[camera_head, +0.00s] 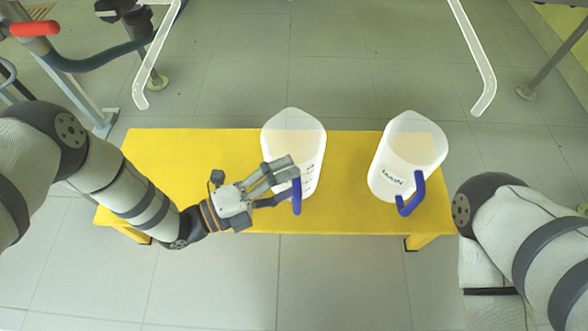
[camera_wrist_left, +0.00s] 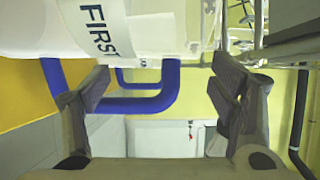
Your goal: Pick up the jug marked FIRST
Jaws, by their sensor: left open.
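The jug marked FIRST is a translucent white jug (camera_head: 290,135) standing on the yellow bench, with a blue handle (camera_head: 297,197) on its near side. Its FIRST label (camera_wrist_left: 95,22) reads clearly in the left wrist view. My left gripper (camera_head: 286,182) is open at this handle. In the left wrist view the outer bar of the blue handle (camera_wrist_left: 171,85) lies between the spread fingers, with a gap to the right finger; the left finger overlaps the handle's lower bar. Whether they touch is unclear. My right gripper is out of view.
The bench's left part is clear. White bent tubes (camera_head: 475,60) hang behind it. A red-handled fitting (camera_head: 35,29) is at upper left.

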